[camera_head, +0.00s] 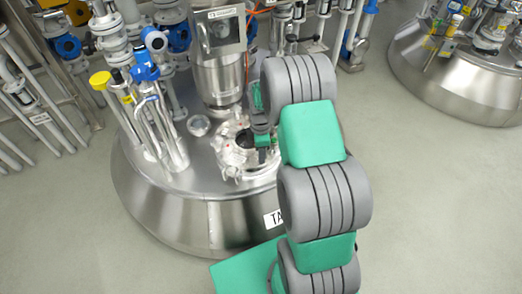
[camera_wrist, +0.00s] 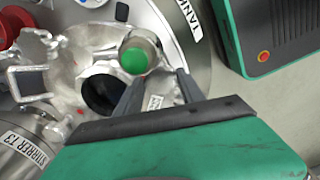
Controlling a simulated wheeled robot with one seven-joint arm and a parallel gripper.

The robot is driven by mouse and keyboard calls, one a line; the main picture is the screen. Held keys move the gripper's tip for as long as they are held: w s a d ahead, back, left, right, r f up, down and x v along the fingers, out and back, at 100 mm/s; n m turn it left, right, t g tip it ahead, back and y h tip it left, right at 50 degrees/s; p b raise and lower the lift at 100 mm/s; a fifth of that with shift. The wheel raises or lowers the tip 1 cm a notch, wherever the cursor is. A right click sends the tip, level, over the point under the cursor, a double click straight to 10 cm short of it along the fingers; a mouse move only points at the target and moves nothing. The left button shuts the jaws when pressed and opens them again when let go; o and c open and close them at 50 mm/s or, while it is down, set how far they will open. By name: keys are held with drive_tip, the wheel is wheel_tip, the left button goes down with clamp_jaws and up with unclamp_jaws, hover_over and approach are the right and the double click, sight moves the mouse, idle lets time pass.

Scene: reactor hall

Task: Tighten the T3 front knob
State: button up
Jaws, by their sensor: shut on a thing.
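In the wrist view, a round silver knob with a green centre (camera_wrist: 134,61) sits at the edge of the tank's hatch fitting. I take it for the T3 front knob. My gripper (camera_wrist: 157,74) reaches in from below with its two dark fingers at the knob, and it is shut on the knob. How deep the grip is cannot be told. In the head view, my arm comes down over the steel tank (camera_head: 205,225), and my gripper (camera_head: 261,146) is at the hatch area, where the knob is too small to make out.
A label reading "STIRRER T3" (camera_wrist: 22,150) is on a steel cylinder beside the hatch. A red knob (camera_wrist: 12,25) is at upper left. Blue-handled valves (camera_head: 145,68) and pipes crowd the tank's top left. Another tank (camera_head: 440,75) stands at right, with open floor between.

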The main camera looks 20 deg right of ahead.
drive_tip(key=m, duration=0.4)
drive_tip(key=shift+r+m, duration=0.1)
drive_tip(key=shift+m, duration=0.3)
idle(0.4)
drive_tip(key=o, duration=1.4)
wheel_tip(320, 180, up, 8)
drive_tip(key=shift+f+p, duration=0.1)
drive_tip(key=shift+p, duration=0.55)
